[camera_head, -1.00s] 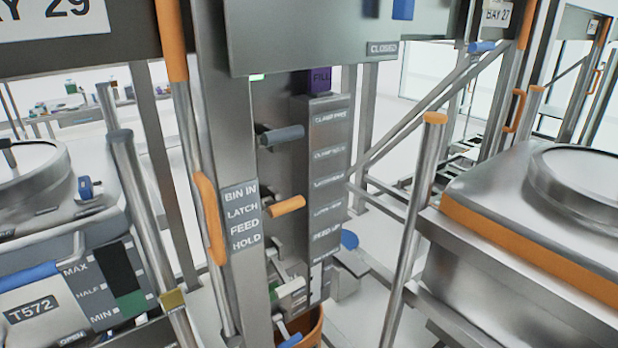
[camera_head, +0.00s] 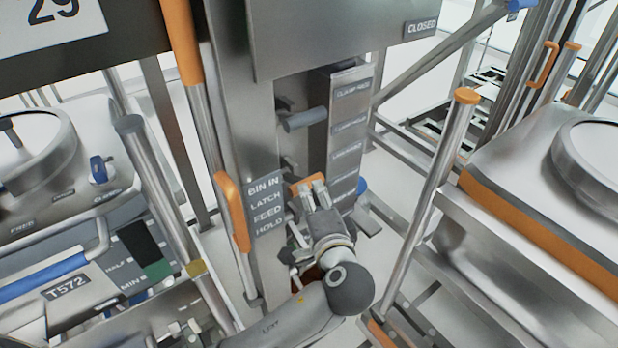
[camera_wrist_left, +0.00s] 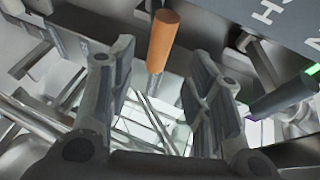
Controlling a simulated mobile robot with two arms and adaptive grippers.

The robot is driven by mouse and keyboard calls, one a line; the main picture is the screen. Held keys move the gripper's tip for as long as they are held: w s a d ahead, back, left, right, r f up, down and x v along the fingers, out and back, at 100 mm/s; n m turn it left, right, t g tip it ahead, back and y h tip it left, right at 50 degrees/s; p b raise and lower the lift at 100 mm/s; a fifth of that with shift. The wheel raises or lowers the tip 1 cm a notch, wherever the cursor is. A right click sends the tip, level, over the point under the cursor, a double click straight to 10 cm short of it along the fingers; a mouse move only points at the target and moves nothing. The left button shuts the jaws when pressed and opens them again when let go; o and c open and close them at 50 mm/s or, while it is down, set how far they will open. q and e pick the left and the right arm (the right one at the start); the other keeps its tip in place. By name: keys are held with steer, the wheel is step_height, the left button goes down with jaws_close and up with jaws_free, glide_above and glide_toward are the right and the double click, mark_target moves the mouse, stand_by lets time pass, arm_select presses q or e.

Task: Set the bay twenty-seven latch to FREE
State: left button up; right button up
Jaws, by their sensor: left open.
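My left gripper (camera_head: 318,190) is open at the central column, right beside a short orange peg handle (camera_head: 303,182). In the left wrist view the orange peg (camera_wrist_left: 163,38) stands beyond and between the spread fingertips (camera_wrist_left: 158,75); I see no grip on it. A grey peg handle (camera_head: 305,118) sticks out higher on the column. A label plate (camera_head: 266,205) reading BIN IN, LATCH, FEED, HOLD is left of the orange peg. My gripper and arm hide the lower column. I cannot tell which setting the latch has. My right gripper is not in view.
An upright orange grip (camera_head: 232,212) is on the post left of the label plate. A bin marked T572 (camera_head: 65,290) stands at left, and another bin (camera_head: 540,200) at right behind a steel post (camera_head: 440,190). A panel marked CLOSED (camera_head: 350,35) overhangs the column.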

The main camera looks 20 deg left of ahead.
mark_target(292, 179)
arm_select(q)
steer(key=p+x, duration=0.1)
steer(key=x, duration=0.5)
steer(key=shift+w+a+p, duration=0.2)
steer(key=shift+p, duration=0.1)
steer(key=shift+w+a+f, duration=0.25)
steer(key=shift+w, duration=0.35)
steer(key=shift+c, duration=1.4)
steer(key=c, duration=0.7)
jaws_close()
